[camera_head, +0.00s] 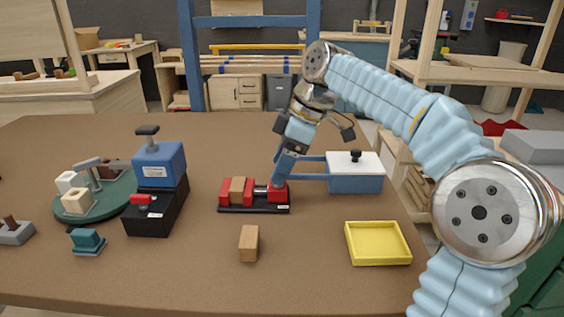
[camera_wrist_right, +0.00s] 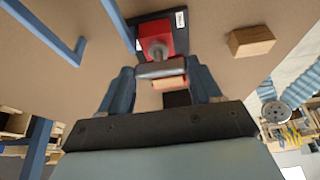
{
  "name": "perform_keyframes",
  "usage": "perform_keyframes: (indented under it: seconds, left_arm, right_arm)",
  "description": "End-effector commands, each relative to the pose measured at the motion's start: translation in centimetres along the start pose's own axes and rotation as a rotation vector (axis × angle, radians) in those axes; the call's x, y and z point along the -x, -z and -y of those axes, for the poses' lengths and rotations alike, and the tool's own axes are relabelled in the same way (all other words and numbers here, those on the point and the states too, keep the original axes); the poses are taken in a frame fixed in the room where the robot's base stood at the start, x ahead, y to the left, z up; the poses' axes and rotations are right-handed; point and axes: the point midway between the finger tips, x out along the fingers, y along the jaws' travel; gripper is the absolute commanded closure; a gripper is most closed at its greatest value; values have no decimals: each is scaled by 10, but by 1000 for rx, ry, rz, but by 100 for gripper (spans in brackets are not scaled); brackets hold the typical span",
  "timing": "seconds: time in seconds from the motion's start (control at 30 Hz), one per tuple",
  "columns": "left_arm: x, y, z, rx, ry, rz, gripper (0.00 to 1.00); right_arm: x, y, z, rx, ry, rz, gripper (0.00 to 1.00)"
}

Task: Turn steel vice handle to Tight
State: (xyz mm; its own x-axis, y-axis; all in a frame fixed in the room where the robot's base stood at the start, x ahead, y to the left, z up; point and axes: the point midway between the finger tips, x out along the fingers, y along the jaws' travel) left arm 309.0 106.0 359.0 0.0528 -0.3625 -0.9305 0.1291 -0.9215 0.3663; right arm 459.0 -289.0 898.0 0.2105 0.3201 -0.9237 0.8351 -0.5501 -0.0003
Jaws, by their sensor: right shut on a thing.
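The red vice (camera_head: 225,190) stands on a dark base on the brown table, with a tan wooden block (camera_head: 237,188) between its red parts. The steel handle (camera_wrist_right: 158,71) is a short grey crossbar on a shaft beside a red vice part (camera_wrist_right: 155,38) in the right wrist view. My right gripper (camera_head: 279,182) reaches down at the vice's right end. Its fingers (camera_wrist_right: 162,75) stand on either side of the handle and are shut on it. The grip hides much of the handle in the head view. The label on the base is too small to read. My left gripper is out of view.
A white-topped blue box (camera_head: 355,183) with blue bars stands right behind the vice. A loose wooden block (camera_head: 249,243) and yellow tray (camera_head: 378,261) lie in front. A blue-and-black device (camera_head: 160,165) and green round stand (camera_head: 118,190) are left. The front table is mostly clear.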

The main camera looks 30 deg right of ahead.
Motion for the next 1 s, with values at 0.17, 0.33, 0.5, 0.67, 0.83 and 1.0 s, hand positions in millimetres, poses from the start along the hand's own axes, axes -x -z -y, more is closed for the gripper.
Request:
perform_keyframes:
  seconds: [0.17, 0.33, 0.5, 0.67, 0.83, 1.0]
  left_arm:
    - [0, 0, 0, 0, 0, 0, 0]
    - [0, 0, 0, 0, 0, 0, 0]
    - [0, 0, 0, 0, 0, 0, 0]
    - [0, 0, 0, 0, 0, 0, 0]
    - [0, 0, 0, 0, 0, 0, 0]
    - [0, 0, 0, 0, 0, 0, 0]
  right_arm:
    - [0, 0, -1, 14, 4, 0, 67]
    - [0, 0, -1, 15, 4, 0, 67]
    - [0, 0, -1, 14, 4, 1, 35]
    - [0, 0, 0, 14, 4, 1, 11]
    - [0, 0, 0, 14, 5, 1, 11]
    - [4, 0, -1, 14, 4, 0, 11]
